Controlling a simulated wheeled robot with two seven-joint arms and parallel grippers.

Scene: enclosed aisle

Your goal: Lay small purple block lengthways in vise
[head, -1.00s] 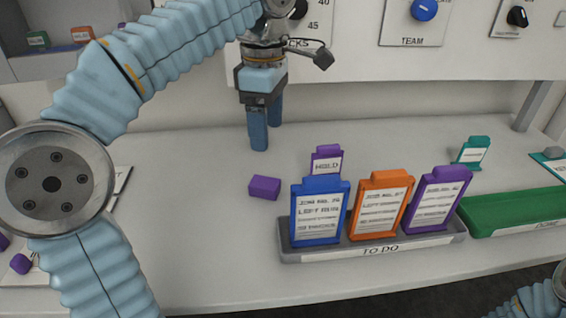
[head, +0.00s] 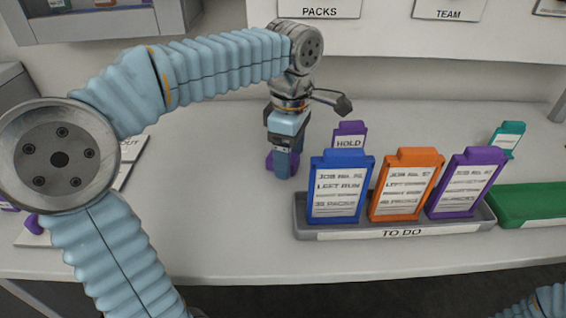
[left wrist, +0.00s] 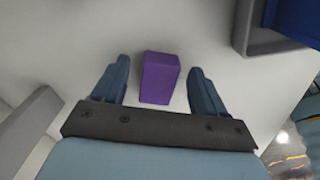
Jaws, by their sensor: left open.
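The small purple block (head: 269,160) lies on the pale worktop, partly hidden behind my left gripper (head: 284,168) in the head view. In the left wrist view the purple block (left wrist: 160,78) lies between the two blue fingers of my left gripper (left wrist: 158,82). The fingers are open, one on each side, with a visible gap to the block on both sides. I do not see a vise in these frames. Part of my right arm shows at the bottom right corner, but its gripper is out of view.
A grey TO DO tray (head: 400,233) holding blue (head: 339,187), orange (head: 405,185) and purple (head: 466,184) cards stands just right of the gripper. A purple HOLD card (head: 349,134) stands behind it. A green tray (head: 530,204) is farther right. Worktop in front is clear.

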